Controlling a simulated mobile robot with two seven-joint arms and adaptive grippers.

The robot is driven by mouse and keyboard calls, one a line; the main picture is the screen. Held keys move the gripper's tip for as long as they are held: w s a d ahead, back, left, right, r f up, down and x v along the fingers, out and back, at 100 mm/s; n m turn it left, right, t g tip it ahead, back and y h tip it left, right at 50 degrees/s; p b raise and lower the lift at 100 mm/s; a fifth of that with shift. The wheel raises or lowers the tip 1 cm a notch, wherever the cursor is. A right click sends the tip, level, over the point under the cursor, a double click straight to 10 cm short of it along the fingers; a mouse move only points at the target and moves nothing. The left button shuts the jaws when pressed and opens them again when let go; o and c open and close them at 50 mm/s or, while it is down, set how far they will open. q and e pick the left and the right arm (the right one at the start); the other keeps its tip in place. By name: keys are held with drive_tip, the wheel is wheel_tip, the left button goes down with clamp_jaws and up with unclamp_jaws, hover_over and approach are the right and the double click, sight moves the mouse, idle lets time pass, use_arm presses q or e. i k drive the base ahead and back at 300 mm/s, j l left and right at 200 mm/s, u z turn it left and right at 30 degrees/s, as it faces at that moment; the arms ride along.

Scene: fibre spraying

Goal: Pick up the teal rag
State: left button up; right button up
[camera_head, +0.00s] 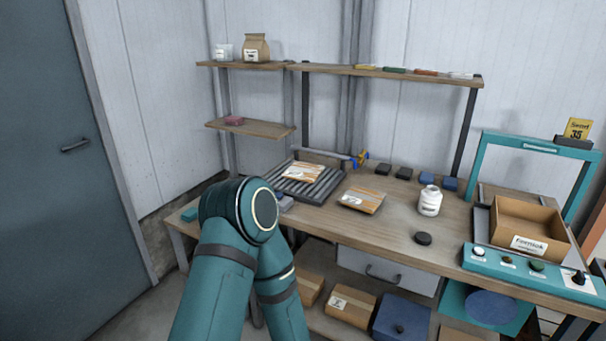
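A small teal piece (189,214), which looks like the teal rag, lies on the left end of the wooden workbench (395,222). My teal arm rises from the bottom of the view and bends just right of this piece, covering part of the bench there. The hand of this arm is hidden behind its own links, so its fingers do not show. My other gripper is out of view. A small grey-blue shape (286,203) shows just right of the arm's bend; I cannot tell what it is.
A roller rack (316,190) with a package, another package (361,200), a white bottle (429,201) and a black puck (423,238) are on the bench. An open carton (528,228) stands inside a teal frame machine (477,262) at right. Shelves (250,128) hang above.

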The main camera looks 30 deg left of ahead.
sight(188, 215)
drive_tip(key=u, duration=1.7)
drive_tip(key=i+z, duration=0.15)
drive_tip(key=z, duration=0.3)
drive_tip(key=i+j+z, duration=0.1)
drive_tip(key=z, duration=0.35)
drive_tip(key=i+j+z, duration=0.1)
drive_tip(key=j+z, duration=0.15)
drive_tip(key=z, duration=0.2)
drive_tip(key=i+j+z, duration=0.15)
drive_tip(key=j, duration=0.15)
drive_tip(key=j+z, duration=0.15)
drive_tip(key=j, duration=0.15)
drive_tip(key=i+j+z, duration=0.15)
drive_tip(key=j, duration=0.15)
